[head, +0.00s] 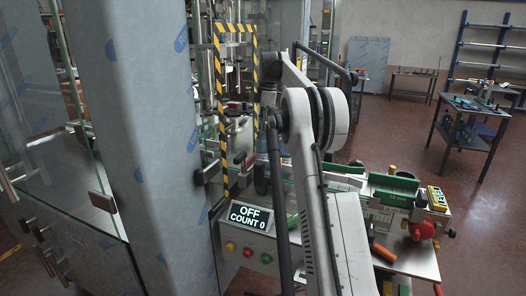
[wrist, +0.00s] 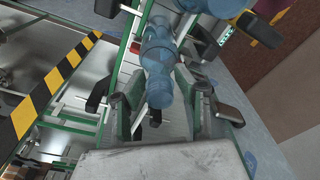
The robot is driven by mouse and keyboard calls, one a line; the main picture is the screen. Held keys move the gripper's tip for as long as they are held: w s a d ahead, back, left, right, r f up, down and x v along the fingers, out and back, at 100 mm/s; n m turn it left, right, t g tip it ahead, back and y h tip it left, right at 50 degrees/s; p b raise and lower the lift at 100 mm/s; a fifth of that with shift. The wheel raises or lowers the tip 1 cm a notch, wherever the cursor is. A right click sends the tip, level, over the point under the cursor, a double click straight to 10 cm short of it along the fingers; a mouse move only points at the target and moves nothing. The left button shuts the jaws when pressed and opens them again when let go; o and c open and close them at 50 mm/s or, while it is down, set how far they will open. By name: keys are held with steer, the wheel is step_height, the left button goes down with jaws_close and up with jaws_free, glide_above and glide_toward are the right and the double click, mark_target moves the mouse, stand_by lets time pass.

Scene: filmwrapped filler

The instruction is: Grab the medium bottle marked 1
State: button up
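In the wrist view a translucent blue bottle (wrist: 157,75) lies in line with my gripper (wrist: 159,88), between its two grey fingers. The fingers stand apart on either side of the bottle; I cannot tell whether either one touches it. More blue bottle shapes (wrist: 215,8) show at the top edge of the wrist view. No number can be read on any bottle, so I cannot tell which is marked 1. In the head view my arm covers much of the work area, and the bottle and the fingertips cannot be made out clearly.
A yellow-black striped frame (head: 220,110) stands close to the work area; its striped edge (wrist: 45,90) is at left in the wrist view. A control box reads "OFF COUNT 0" (head: 248,217). Green-railed machine parts (head: 395,183) lie at right. Open floor (head: 385,125) lies beyond.

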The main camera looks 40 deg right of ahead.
jaws_close()
steer(key=shift+r, duration=0.15)
